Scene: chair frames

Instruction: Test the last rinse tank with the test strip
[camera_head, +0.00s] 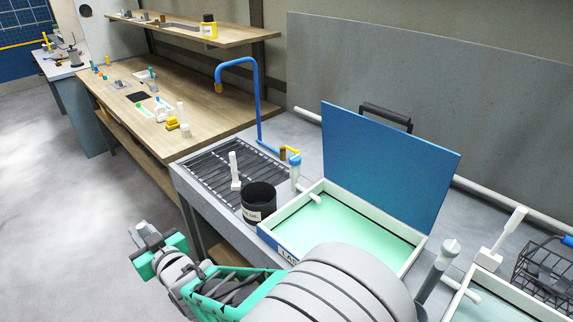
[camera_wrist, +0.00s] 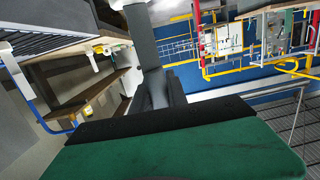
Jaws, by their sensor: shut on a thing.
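The white-rimmed rinse tank (camera_head: 276,242) has pale green liquid and a raised blue lid (camera_head: 385,160). Its front label starts with "LA"; my arm hides the rest. My gripper (camera_head: 152,236) is in the air over the floor, left of the tank and well away from it. In the wrist view my gripper's grey fingers (camera_wrist: 158,88) are close together. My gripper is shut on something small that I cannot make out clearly. I cannot pick out the test strip for certain.
A black labelled pot (camera_head: 258,201) and a white upright holder (camera_head: 235,172) stand by the drain grate (camera_head: 210,172). A blue tap (camera_head: 257,100) rises behind. Another tank (camera_head: 480,306) and a wire basket (camera_head: 545,265) are at right. A wooden bench (camera_head: 205,108) runs left.

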